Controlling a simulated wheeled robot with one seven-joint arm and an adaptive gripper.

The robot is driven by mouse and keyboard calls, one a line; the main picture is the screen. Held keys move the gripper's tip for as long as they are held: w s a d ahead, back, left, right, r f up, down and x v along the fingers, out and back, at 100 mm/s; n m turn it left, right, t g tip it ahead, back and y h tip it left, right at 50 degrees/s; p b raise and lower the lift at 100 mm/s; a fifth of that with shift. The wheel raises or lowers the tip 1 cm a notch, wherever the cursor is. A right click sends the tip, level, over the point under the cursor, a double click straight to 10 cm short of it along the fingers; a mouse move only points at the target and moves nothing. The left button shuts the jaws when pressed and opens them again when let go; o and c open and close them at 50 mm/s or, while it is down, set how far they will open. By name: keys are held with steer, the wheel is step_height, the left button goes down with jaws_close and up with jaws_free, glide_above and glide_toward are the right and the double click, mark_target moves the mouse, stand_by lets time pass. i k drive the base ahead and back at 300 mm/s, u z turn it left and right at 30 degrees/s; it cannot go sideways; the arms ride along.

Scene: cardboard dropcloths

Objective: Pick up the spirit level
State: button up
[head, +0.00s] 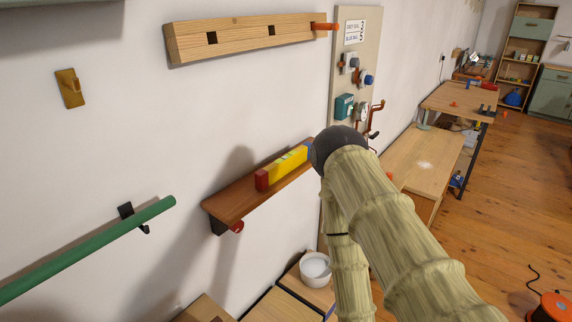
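The spirit level (287,166) is a yellow bar with a red left end, seen only in the head view. It lies along a narrow brown wooden shelf (238,196) on the white wall. A blue part shows at its right, beside the dark round joint of my arm, which hides what lies behind it. I cannot tell whether my arm touches the level. My gripper is not visible; only sleeved arm links and the dark joint show.
A wooden rail (245,38) with an orange peg hangs above the shelf. A green bar (90,247) is at lower left. A pegboard (353,85) with fittings stands behind my arm. A white bowl (315,268) sits below the shelf. Open wooden floor lies at right.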

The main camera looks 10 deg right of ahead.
mark_target(286, 164)
steer(key=z, duration=2.3)
steer(key=i, duration=1.5)
steer(key=u, duration=3.4)
